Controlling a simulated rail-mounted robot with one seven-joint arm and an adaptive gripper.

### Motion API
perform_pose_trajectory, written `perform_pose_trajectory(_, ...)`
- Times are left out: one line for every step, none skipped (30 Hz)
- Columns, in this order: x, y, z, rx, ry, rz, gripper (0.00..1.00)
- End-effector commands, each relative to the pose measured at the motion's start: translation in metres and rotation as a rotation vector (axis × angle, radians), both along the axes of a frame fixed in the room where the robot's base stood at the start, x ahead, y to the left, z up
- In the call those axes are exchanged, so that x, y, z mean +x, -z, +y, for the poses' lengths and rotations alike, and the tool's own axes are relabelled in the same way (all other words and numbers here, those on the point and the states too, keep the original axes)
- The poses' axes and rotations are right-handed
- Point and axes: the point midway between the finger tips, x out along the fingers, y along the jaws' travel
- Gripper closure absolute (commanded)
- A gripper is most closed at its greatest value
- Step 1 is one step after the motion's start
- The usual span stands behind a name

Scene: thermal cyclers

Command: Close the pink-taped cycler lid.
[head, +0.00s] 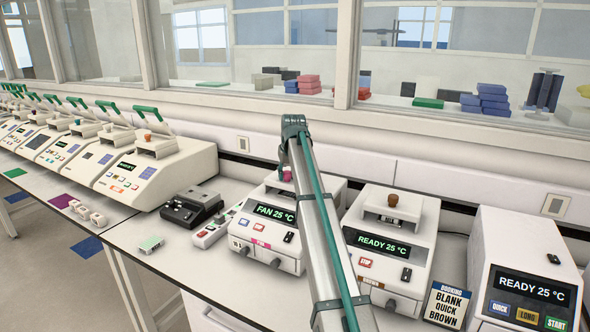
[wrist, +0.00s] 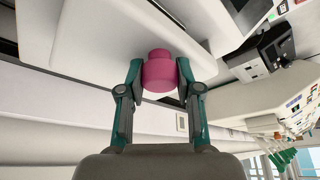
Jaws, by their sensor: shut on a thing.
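The pink-taped cycler (head: 267,222) stands on the bench left of my arm, with a pink label on its front and a display reading FAN 25 °C. Its pink knob (head: 287,173) shows at the top, partly behind my arm. In the wrist view the pink knob (wrist: 159,72) sits between my gripper's fingers (wrist: 158,75), with pads touching both sides. A white surface (wrist: 100,30) beside the knob appears to be the lid. My gripper is shut on the knob. My arm hides much of the cycler's top, so the lid's angle is unclear.
A brown-knobbed cycler (head: 405,215) reading READY 25 °C stands close on the right, with a booking sign (head: 446,303) before another unit (head: 525,265). A black device (head: 192,207) and a small handheld unit (head: 213,231) lie left. The wall is close behind.

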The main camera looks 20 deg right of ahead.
Motion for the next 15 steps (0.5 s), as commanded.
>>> perform_pose_trajectory(-0.004, 0.0001, 0.0044, 0.005, -0.002, 0.004, 1.0)
perform_pose_trajectory(-0.0041, -0.0001, 0.0048, 0.005, -0.002, 0.004, 1.0)
perform_pose_trajectory(-0.0038, 0.0, 0.005, 0.005, -0.002, 0.005, 1.0)
perform_pose_trajectory(-0.0036, 0.0, 0.0049, 0.005, -0.002, 0.006, 1.0)
perform_pose_trajectory(-0.0036, 0.0001, 0.0049, 0.006, -0.002, 0.006, 1.0)
perform_pose_trajectory(-0.0036, 0.0002, 0.005, 0.006, -0.002, 0.007, 1.0)
perform_pose_trajectory(-0.0037, 0.0002, 0.0051, 0.006, -0.002, 0.007, 1.0)
perform_pose_trajectory(-0.0039, 0.0003, 0.0053, 0.006, -0.002, 0.007, 1.0)
perform_pose_trajectory(-0.0039, 0.0004, 0.0054, 0.007, -0.003, 0.007, 1.0)
perform_pose_trajectory(-0.004, 0.0005, 0.0054, 0.007, -0.003, 0.007, 0.61)
perform_pose_trajectory(-0.0039, 0.0004, 0.0054, 0.007, -0.003, 0.007, 0.56)
perform_pose_trajectory(-0.0038, 0.0005, 0.0052, 0.006, -0.002, 0.007, 0.5)
perform_pose_trajectory(-0.0037, 0.0005, 0.0051, 0.006, -0.002, 0.007, 0.45)
perform_pose_trajectory(-0.0036, 0.0004, 0.0049, 0.006, -0.002, 0.007, 0.41)
perform_pose_trajectory(-0.0033, 0.0003, 0.0047, 0.005, -0.002, 0.006, 0.41)
